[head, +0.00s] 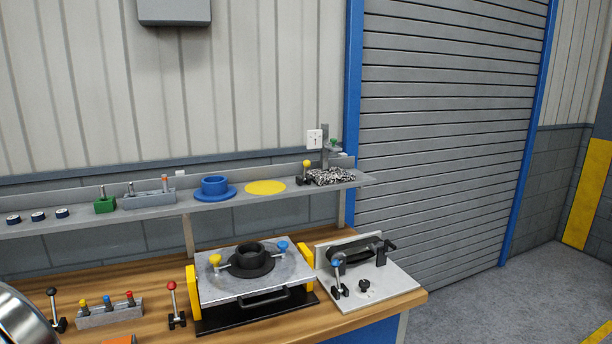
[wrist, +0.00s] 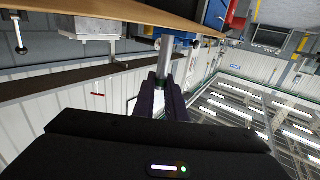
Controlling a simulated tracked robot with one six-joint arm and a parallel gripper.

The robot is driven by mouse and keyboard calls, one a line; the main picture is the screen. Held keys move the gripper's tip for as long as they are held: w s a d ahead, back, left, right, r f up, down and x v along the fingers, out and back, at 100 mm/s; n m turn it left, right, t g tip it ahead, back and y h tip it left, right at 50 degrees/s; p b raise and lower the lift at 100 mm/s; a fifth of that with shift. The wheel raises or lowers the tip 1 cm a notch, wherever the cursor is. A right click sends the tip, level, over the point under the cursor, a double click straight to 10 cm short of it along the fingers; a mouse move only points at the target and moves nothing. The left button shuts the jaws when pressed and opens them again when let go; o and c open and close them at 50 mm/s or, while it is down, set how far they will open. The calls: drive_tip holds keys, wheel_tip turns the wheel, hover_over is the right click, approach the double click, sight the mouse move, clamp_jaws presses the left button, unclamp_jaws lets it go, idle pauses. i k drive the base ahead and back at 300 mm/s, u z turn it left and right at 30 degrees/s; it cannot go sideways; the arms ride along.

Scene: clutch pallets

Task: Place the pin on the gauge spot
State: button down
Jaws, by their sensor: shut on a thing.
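In the wrist view my gripper (wrist: 163,88) is shut on a grey metal pin (wrist: 166,56), which sticks out past the dark fingertips. The pin's far end runs up to blue and pale parts behind it, and I cannot tell whether it touches them. My gripper is not visible in the head view. I cannot tell for sure which mark is the gauge spot. A yellow disc (head: 265,187) lies bare on the shelf, left of the stand.
The grey shelf (head: 225,201) also holds a blue flanged ring (head: 214,188), a grey pin block (head: 149,199) and a green block (head: 104,205). Below, the wooden bench carries a fixture plate (head: 220,289) with a black hub, a grey clamp plate (head: 395,288) and a coloured-knob rack (head: 108,314).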

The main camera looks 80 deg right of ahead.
sight(335, 174)
drive_tip(key=k, duration=2.3)
drive_tip(key=z, duration=0.85)
drive_tip(key=i, duration=1)
drive_tip(key=u, duration=0.05)
